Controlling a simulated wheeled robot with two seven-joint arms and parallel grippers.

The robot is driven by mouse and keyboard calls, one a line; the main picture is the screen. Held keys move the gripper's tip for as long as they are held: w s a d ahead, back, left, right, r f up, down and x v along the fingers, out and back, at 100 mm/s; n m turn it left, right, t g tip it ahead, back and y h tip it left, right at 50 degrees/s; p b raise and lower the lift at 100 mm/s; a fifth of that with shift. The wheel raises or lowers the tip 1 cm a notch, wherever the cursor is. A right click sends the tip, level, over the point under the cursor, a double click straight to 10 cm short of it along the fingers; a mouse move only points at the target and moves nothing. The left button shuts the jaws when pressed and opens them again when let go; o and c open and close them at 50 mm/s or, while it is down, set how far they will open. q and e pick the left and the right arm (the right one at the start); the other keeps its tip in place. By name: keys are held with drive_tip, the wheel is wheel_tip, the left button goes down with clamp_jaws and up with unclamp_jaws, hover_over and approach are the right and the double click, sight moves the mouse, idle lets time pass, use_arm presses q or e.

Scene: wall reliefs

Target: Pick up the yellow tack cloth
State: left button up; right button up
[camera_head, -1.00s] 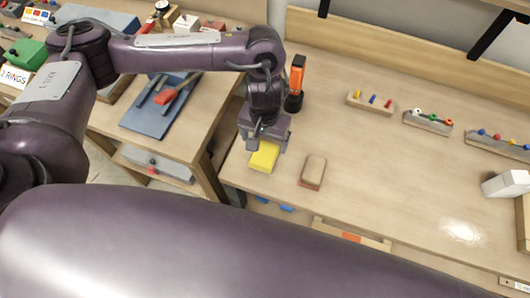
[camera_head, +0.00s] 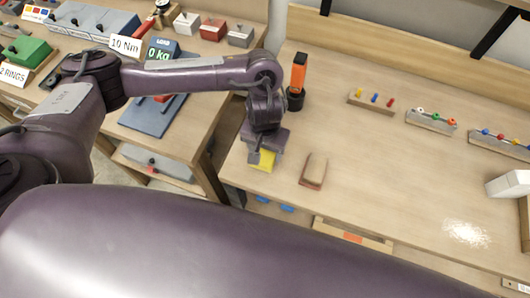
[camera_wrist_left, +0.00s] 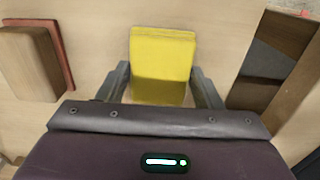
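The yellow tack cloth (camera_head: 263,161) lies on the left part of the wooden bench, near its front left edge. It also shows in the left wrist view (camera_wrist_left: 162,62) as a flat yellow block. My left gripper (camera_head: 262,158) is right over the cloth and covers part of it in the head view. In the left wrist view the two fingers (camera_wrist_left: 163,82) stand apart, one on each side of the cloth's near end. They look open, with small gaps beside the cloth. My right gripper is not in view.
A wooden block with a reddish base (camera_head: 313,171) lies just right of the cloth. An orange and black tool (camera_head: 296,82) stands behind. Racks of coloured pegs (camera_head: 371,101) are farther right. The bench's middle (camera_head: 400,170) is clear.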

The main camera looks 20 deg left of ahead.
use_arm(q)
drive_tip(key=shift+c, duration=1)
drive_tip(key=shift+r, duration=0.1)
drive_tip(key=shift+r, duration=0.2)
wheel_tip(320, 180, up, 9)
drive_tip(key=p, duration=0.3)
wheel_tip(320, 180, up, 9)
hover_over(265, 152)
drive_tip(key=shift+s+r+p, duration=0.1)
drive_tip(key=shift+r+p, duration=0.25)
drive_tip(key=shift+r, duration=0.4)
